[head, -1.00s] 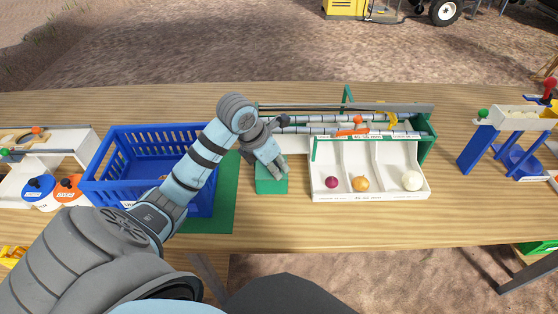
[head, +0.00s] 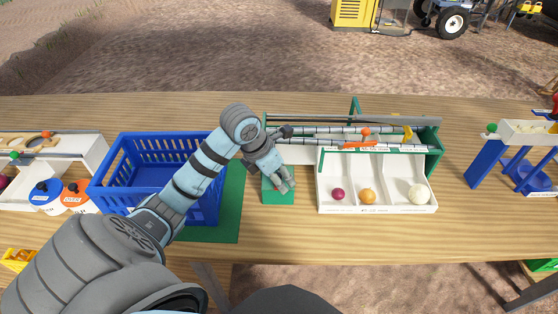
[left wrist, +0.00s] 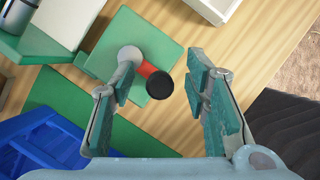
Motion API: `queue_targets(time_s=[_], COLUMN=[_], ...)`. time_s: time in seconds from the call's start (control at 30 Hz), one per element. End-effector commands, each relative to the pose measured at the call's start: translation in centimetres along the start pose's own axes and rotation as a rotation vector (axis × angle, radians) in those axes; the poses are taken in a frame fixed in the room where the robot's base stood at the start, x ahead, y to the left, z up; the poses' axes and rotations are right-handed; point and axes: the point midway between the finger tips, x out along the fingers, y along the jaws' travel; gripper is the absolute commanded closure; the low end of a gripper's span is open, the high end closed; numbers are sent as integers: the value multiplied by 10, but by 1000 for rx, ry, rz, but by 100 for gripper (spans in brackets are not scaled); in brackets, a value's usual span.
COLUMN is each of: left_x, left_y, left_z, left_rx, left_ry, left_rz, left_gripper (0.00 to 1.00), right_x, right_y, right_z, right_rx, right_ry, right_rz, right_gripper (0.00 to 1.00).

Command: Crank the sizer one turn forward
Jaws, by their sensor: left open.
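The sizer (head: 437,150) is a green frame with grey rollers above a white tray (head: 352,209). The tray has three compartments. My left gripper (head: 287,184) is open and empty, over a green block (head: 278,198) at the sizer's left end. In the left wrist view, a crank shows with a grey hub, a red arm (left wrist: 147,69) and a black knob (left wrist: 160,85). The knob lies between the open fingers (left wrist: 160,92) in the picture, with gaps on both sides; I cannot tell its depth. In the head view the crank is hidden by the gripper. My right gripper is not in view.
A red onion (head: 338,194), an orange-yellow onion (head: 367,196) and a white onion (head: 418,194) sit in separate tray compartments. A blue crate (head: 105,190) stands left, under my forearm in the picture. A blue-legged stand (head: 480,155) is at right. Bare table (head: 400,235) lies in front.

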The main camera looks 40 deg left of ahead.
Motion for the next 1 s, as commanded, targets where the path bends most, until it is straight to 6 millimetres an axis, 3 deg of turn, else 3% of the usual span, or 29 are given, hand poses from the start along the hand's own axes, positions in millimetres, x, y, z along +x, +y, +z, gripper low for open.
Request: queue_targets(time_s=[0.17, 0.7, 1.0], left_x=[-6, -65, -64], left_y=[0, 0, 0], left_z=[3, 27, 27], left_rx=[0, 1, 1], left_ry=[0, 0, 1], left_rz=[0, -1, -1], left_gripper=[58, 58, 58], right_x=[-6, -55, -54], right_y=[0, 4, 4], right_z=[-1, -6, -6], right_rx=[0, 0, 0], right_ry=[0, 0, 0], right_rz=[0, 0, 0], right_gripper=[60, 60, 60])
